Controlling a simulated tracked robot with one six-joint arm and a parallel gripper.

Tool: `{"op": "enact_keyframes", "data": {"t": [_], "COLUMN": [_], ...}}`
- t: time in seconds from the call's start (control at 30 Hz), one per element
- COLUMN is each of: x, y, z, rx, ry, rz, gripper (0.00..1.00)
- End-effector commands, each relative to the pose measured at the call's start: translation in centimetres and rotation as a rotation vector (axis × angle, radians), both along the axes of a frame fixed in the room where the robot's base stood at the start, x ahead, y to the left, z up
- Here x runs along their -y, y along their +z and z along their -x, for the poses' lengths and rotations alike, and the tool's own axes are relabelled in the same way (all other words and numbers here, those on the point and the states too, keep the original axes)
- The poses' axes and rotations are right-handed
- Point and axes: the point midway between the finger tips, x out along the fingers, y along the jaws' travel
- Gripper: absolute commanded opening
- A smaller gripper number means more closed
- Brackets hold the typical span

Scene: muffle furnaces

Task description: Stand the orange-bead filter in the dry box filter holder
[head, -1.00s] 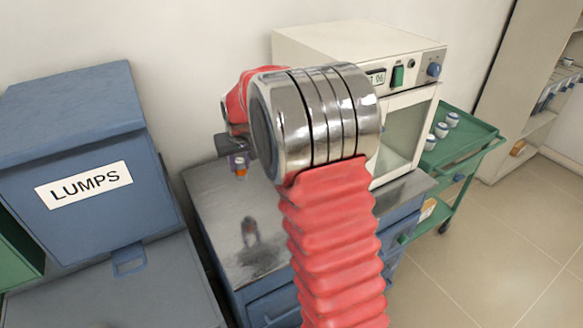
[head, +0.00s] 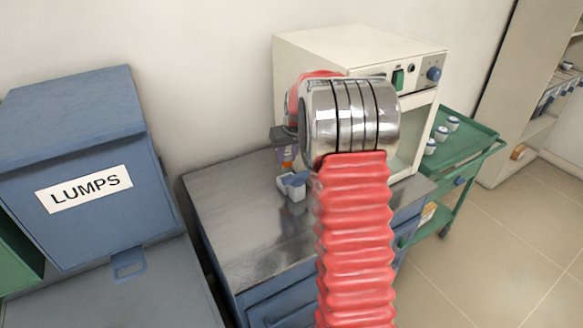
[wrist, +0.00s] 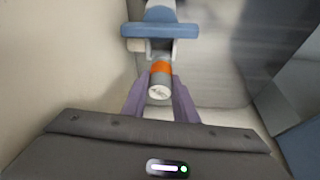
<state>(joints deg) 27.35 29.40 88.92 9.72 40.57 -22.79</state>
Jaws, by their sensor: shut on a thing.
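The orange-bead filter (wrist: 160,70), a small cylinder with an orange band and a pale end, is between the purple fingers of my gripper (wrist: 159,95) in the wrist view. My gripper (head: 286,157) is shut on it. A blue and white holder (head: 294,187) stands on the grey metal bench top, just below my gripper in the head view. In the wrist view a blue crossbar with a white part, likely the same holder (wrist: 160,30), lies just beyond the filter. I cannot tell whether filter and holder touch.
A cream oven (head: 345,55) stands behind and right of my arm on the grey bench top (head: 235,225). A blue box labelled LUMPS (head: 85,190) stands at left. A green trolley (head: 465,145) with white-and-blue jars is at right. The bench's left part is clear.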

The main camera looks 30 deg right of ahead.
Motion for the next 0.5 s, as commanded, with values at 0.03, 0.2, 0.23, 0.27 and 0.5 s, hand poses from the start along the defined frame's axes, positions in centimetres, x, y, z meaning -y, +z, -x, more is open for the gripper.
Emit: {"op": "enact_keyframes", "data": {"t": [0.03, 0.2, 0.23, 0.27, 0.5], "x": [0.0, 0.0, 0.0, 0.0, 0.0], "y": [-0.3, -0.5, -0.5, -0.5, -1.4], "z": [0.0, 0.0, 0.0, 0.0, 0.0], "rx": [0.001, 0.003, 0.002, 0.002, 0.0], "ry": [0.0, 0.0, 0.0, 0.0, -0.001], "rz": [0.0, 0.001, 0.001, 0.001, 0.001], "gripper": [0.0, 0.0, 0.0, 0.0, 0.0]}}
